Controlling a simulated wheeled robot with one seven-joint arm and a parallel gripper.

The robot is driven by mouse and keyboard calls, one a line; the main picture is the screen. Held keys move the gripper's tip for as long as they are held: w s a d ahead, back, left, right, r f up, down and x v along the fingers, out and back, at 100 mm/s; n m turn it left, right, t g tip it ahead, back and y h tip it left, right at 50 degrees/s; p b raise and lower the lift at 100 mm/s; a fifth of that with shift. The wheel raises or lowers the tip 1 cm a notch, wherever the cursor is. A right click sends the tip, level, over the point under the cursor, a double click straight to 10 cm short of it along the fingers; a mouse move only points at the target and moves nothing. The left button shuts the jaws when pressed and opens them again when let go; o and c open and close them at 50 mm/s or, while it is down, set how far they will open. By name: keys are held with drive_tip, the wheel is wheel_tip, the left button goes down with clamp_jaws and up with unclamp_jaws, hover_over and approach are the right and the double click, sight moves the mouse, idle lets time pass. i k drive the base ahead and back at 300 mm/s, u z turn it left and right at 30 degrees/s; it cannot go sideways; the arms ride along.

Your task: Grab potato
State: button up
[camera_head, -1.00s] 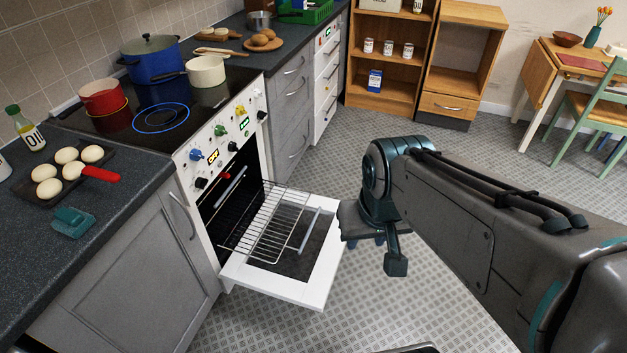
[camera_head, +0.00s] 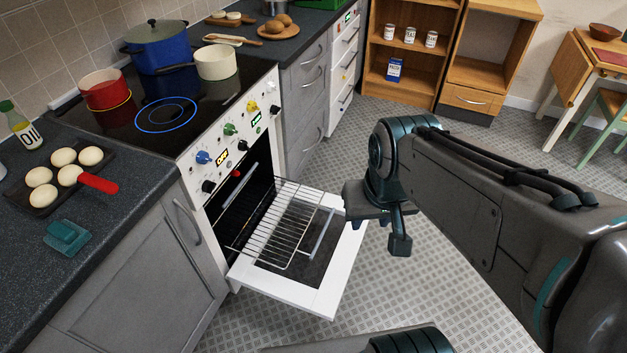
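Brown potato-like lumps (camera_head: 279,23) lie on a round wooden board (camera_head: 262,33) on the far counter, at the top of the view, beyond the stove. My gripper (camera_head: 385,228) is at the end of my arm, over the floor by the right edge of the open oven door. It is far from the lumps and nearer to me. I see nothing held.
The oven door (camera_head: 298,295) hangs open with a wire rack (camera_head: 285,232) pulled out. A blue pot (camera_head: 158,50), red pot (camera_head: 105,90) and cream pan (camera_head: 216,62) stand on the stove. A dark tray (camera_head: 42,200) of pale rounds is on the near counter.

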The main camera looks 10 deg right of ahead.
sight(274, 26)
drive_tip(key=z, duration=0.2)
drive_tip(key=k, duration=0.4)
drive_tip(key=z, duration=1)
drive_tip(key=i, duration=3.1)
drive_tip(key=u, duration=0.6)
drive_tip(key=i, duration=1.6)
drive_tip(key=u, duration=1.45)
drive_tip(key=i, duration=1)
drive_tip(key=u, duration=1.1)
drive_tip(key=i, duration=0.4)
drive_tip(key=u, duration=0.2)
